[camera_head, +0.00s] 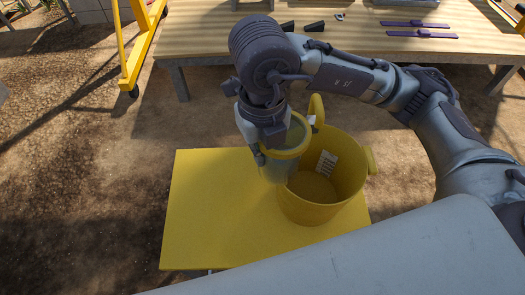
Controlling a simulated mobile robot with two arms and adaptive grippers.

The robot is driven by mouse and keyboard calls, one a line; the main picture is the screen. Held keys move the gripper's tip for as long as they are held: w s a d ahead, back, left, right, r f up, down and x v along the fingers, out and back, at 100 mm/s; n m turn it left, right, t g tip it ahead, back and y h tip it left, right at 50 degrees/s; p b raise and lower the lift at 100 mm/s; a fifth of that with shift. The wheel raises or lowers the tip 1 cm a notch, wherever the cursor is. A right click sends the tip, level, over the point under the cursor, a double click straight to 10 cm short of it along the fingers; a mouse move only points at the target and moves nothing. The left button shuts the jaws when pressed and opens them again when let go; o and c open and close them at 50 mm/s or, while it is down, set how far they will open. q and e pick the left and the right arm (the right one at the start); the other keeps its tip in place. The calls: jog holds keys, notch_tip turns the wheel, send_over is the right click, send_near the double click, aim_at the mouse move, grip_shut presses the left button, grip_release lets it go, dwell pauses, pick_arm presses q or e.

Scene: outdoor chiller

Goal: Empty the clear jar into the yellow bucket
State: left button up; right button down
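The yellow bucket (325,205) stands open on a yellow table (205,215). A pale marked patch shows on its inner wall, and the visible part of its floor looks bare. The clear jar (277,169) has a yellow rim and overlaps the bucket's left side in the head view. It looks close to upright; what it contains is hard to make out. My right gripper (277,143) comes down from above and is shut on the jar near its rim. Whether the jar touches the bucket cannot be told. My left gripper is not in view.
A wooden workbench (210,35) stands behind, with purple-handled tools (420,34) and small dark parts (314,27) on it. A yellow frame on wheels (138,45) stands at the upper left. The yellow table's left part is clear.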

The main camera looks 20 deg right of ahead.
jog(key=b, duration=0.1)
jog(key=d+y, duration=0.1)
jog(key=d+y+b, duration=0.1)
jog(key=shift+w+d+f+b, duration=0.25)
jog(key=shift+w+f+b, duration=0.05)
jog(key=shift+f+b, duration=0.1)
jog(key=shift+d+y+b, duration=0.3)
jog(key=shift+d+y, duration=0.05)
jog(key=shift+y, duration=0.05)
jog(key=shift+d+r+g, duration=0.1)
jog(key=shift+d+g, duration=0.1)
jog(key=shift+g, duration=0.1)
jog(key=shift+w+d+r+y+b, duration=0.15)
jog(key=shift+y+b, duration=0.3)
jog(key=shift+y, duration=0.05)
jog(key=shift+r, duration=0.1)
jog(key=r+y+b, duration=0.2)
jog(key=y+b, duration=0.1)
jog(key=shift+g, duration=0.3)
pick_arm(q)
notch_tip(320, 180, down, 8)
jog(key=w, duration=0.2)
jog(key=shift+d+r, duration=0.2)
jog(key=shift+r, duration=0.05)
pick_arm(e)
jog(key=shift+r, duration=0.3)
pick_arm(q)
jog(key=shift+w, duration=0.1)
